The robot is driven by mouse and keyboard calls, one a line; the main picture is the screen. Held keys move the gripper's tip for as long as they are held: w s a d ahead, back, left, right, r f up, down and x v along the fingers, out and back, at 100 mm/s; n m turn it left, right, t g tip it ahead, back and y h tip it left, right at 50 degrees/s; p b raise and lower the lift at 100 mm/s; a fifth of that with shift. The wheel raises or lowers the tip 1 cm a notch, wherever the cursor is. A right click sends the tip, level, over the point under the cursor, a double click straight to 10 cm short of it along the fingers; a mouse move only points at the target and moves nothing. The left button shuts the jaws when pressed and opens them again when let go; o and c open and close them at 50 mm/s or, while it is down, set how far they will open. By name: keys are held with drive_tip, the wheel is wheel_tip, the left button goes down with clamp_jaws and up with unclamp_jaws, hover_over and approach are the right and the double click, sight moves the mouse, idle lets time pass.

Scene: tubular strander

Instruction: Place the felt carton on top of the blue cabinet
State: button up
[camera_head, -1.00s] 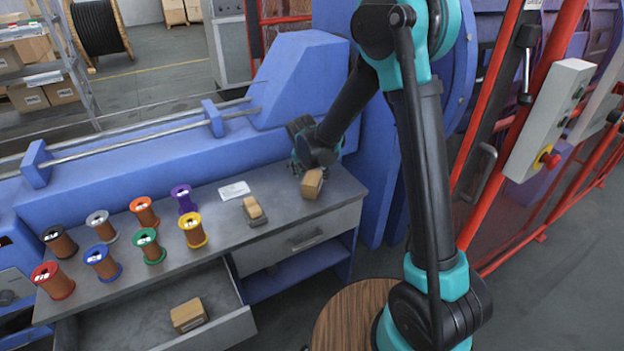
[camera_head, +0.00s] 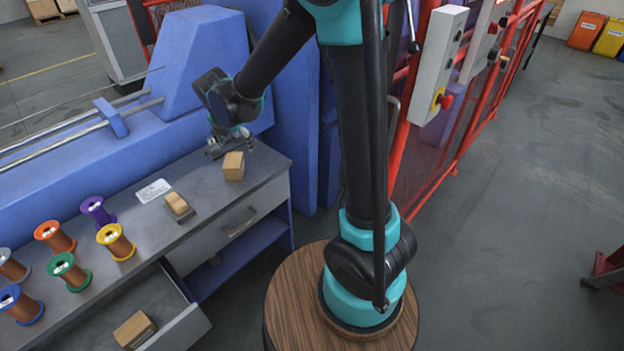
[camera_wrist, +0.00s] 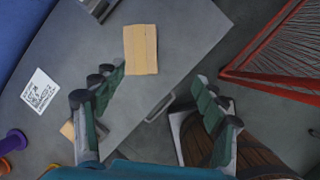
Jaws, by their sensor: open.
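A small tan carton (camera_head: 233,167) stands on the grey bench top (camera_head: 210,190) near its right end. It also shows in the wrist view (camera_wrist: 141,49), beyond the fingertips. My gripper (camera_head: 230,146) is open and empty just behind the carton. Its two fingers spread apart in the wrist view (camera_wrist: 160,82), with no carton between them. A second tan carton (camera_head: 177,203) sits on a small dark stand, and a third (camera_head: 134,330) lies in the open drawer. I cannot tell which carton is the felt one. A tall blue housing (camera_head: 205,60) rises behind the bench; I cannot tell whether it is the blue cabinet.
Several wire spools, such as the yellow one (camera_head: 115,242), stand on the bench's left part. A white label card (camera_head: 153,191) lies flat by the second carton. The drawer (camera_head: 185,328) stands open.

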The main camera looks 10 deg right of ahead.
drive_tip(key=s+d+m, duration=0.5)
drive_tip(key=d+m, duration=0.3)
drive_tip(key=s+d+m, duration=0.5)
drive_tip(key=d+m, duration=0.2)
drive_tip(key=d, duration=0.1)
drive_tip(key=s+d+f+m, duration=0.4)
drive_tip(key=s+d+m, duration=0.3)
drive_tip(key=s+m, duration=0.4)
drive_tip(key=m, duration=0.4)
drive_tip(key=shift+s+d+m+y, duration=0.2)
drive_tip(key=shift+s+m+y, duration=0.2)
drive_tip(key=shift+c, duration=0.5)
